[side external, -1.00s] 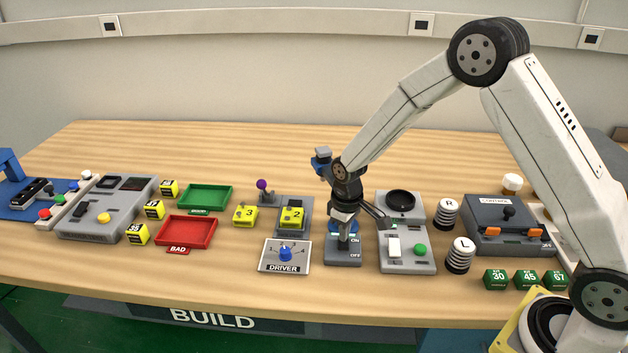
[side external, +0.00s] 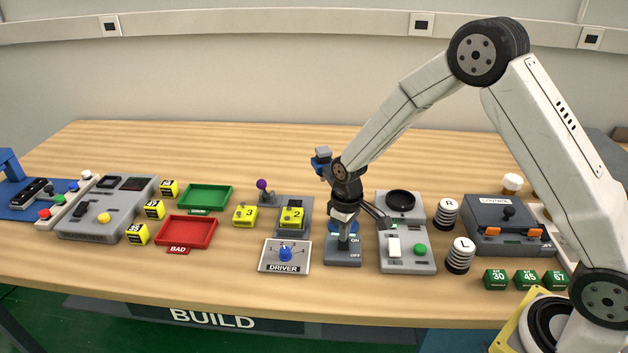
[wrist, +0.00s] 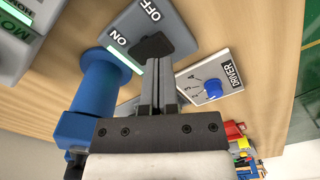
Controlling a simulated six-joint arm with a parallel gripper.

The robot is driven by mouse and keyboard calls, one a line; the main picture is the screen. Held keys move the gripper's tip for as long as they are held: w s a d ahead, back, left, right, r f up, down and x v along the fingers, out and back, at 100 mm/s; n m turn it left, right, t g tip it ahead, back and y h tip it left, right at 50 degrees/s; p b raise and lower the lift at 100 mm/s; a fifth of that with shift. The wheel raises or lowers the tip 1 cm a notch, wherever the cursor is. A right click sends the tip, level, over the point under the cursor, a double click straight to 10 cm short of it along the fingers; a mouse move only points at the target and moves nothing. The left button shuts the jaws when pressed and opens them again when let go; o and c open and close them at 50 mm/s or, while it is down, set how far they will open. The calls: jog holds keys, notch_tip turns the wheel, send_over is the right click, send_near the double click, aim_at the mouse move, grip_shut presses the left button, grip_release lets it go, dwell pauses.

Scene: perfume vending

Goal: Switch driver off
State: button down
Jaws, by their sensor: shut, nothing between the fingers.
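The grey switch box (side external: 343,258) stands right of the DRIVER dial panel, with ON on its far part and OFF on its near part. It also shows in the wrist view (wrist: 118,22), with a lit strip beside ON. My gripper (side external: 343,240) points down over this box, its fingers shut and empty. In the wrist view, my fingers (wrist: 160,68) end at a dark piece over the box, between ON and OFF; I cannot tell whether they touch the switch lever. The DRIVER panel (side external: 272,267) has a blue knob (side external: 285,254).
A blue cylinder (wrist: 95,82) stands close beside my fingers. A grey station (side external: 405,262) with a white switch and green button is just right of the switch box. The yellow block 2 (side external: 292,218) sits behind the dial. Bare table lies in front.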

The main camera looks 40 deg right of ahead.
aim_at(343, 246)
jog(key=shift+f, duration=1.3)
dwell(1.7)
jog(key=shift+r, duration=3.45)
jog(key=shift+s+r, duration=0.1)
jog(key=shift+s+r, duration=0.35)
jog(key=shift+s, duration=0.05)
jog(key=s+r+m+t, duration=0.1)
jog(key=s+r, duration=0.1)
jog(key=s, duration=0.6)
jog(key=s+r+m+t, duration=0.1)
jog(key=s+r+m, duration=0.1)
jog(key=s, duration=0.5)
jog(key=shift+s+d+r+t, duration=0.3)
jog(key=shift+s+d+r, duration=0.1)
jog(key=shift+r, duration=0.25)
